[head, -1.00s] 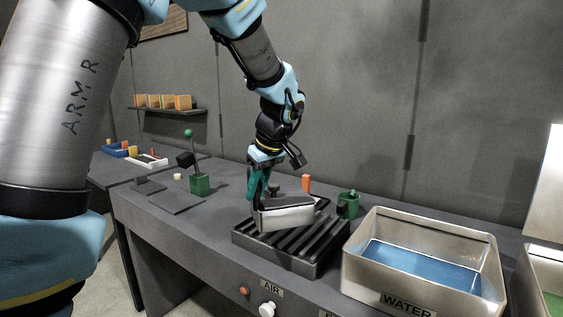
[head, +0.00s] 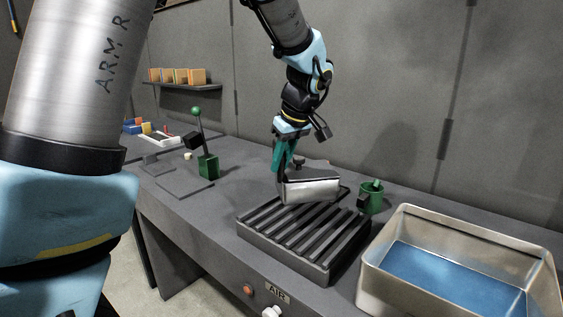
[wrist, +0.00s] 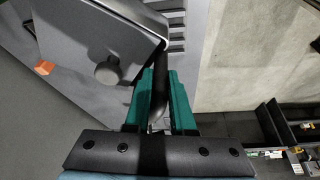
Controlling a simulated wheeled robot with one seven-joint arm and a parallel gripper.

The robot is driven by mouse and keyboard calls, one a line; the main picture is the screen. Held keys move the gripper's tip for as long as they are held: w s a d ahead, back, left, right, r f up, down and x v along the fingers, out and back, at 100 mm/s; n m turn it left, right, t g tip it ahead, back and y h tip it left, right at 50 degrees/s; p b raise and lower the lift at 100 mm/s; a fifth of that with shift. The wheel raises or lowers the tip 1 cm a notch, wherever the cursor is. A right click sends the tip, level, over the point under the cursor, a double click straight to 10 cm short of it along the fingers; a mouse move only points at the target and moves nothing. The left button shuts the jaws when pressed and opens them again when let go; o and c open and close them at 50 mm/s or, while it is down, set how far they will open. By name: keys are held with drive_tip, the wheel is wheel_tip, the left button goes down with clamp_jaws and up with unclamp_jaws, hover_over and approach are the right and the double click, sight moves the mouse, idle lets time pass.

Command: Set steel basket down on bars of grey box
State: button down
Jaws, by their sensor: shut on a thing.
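The steel basket (head: 311,191) is a shiny metal box that hangs from my gripper (head: 284,166) over the back left part of the grey box (head: 309,261). The grey box has dark parallel bars (head: 318,234) across its top. My gripper has teal fingers and is shut on the basket's handle. I cannot tell whether the basket's underside touches the bars.
A steel tank of blue water (head: 392,218) stands to the right of the grey box. A green cup (head: 371,198) stands behind it. A green block with a lever (head: 208,166) stands to the left.

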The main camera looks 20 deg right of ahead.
sight(281, 190)
drive_tip(key=shift+f+m, duration=0.1)
drive_tip(key=shift+m, duration=0.2)
wheel_tip(281, 190, down, 6)
drive_tip(key=b, duration=0.6)
drive_tip(key=shift+f, duration=0.25)
drive_tip(key=shift+f+b, duration=0.55)
drive_tip(key=shift+b, duration=0.1)
drive_tip(key=c, duration=0.7)
unclamp_jaws()
drive_tip(key=shift+s, duration=0.1)
drive_tip(key=b+v, duration=0.2)
drive_tip(key=v, duration=0.8)
drive_tip(key=shift+s+r, duration=0.15)
drive_tip(key=shift+r, duration=0.2)
